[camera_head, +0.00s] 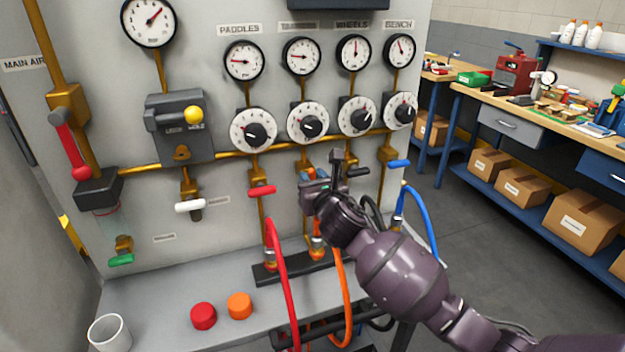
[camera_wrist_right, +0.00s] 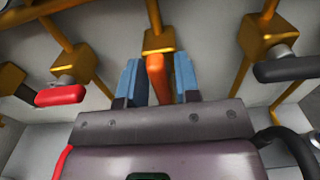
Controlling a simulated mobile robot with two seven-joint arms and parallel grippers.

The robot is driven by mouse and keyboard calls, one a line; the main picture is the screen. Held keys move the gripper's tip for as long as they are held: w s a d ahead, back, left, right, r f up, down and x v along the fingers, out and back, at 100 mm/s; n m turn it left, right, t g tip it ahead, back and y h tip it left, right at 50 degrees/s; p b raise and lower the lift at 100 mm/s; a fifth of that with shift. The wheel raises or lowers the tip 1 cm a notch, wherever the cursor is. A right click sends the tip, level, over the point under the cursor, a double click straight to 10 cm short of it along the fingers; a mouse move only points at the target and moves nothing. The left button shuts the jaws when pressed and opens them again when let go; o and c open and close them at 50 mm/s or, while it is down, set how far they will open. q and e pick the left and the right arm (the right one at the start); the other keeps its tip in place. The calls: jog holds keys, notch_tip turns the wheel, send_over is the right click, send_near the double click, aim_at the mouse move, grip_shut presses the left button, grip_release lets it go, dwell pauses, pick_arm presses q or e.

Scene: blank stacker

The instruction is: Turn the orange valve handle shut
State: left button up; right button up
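The orange valve handle (camera_wrist_right: 158,78) hangs from a brass valve body (camera_wrist_right: 160,40) and lies roughly in line with its pipe. My right gripper (camera_wrist_right: 160,82) is around it, with one blue finger on each side. The fingers stand apart, with what look like narrow gaps beside the handle; contact is not clear. In the head view my right gripper (camera_head: 318,176) is at the valve row on the panel, and its wrist hides most of the handle. My left gripper is not in view.
A red handle (camera_head: 262,190) is to the left and a blue handle (camera_head: 398,163) to the right, with a black handle (camera_wrist_right: 290,69) close by. Red (camera_head: 281,285) and orange (camera_head: 345,300) hoses hang below. A white cup (camera_head: 109,333) stands on the ledge.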

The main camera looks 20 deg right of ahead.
grip_shut()
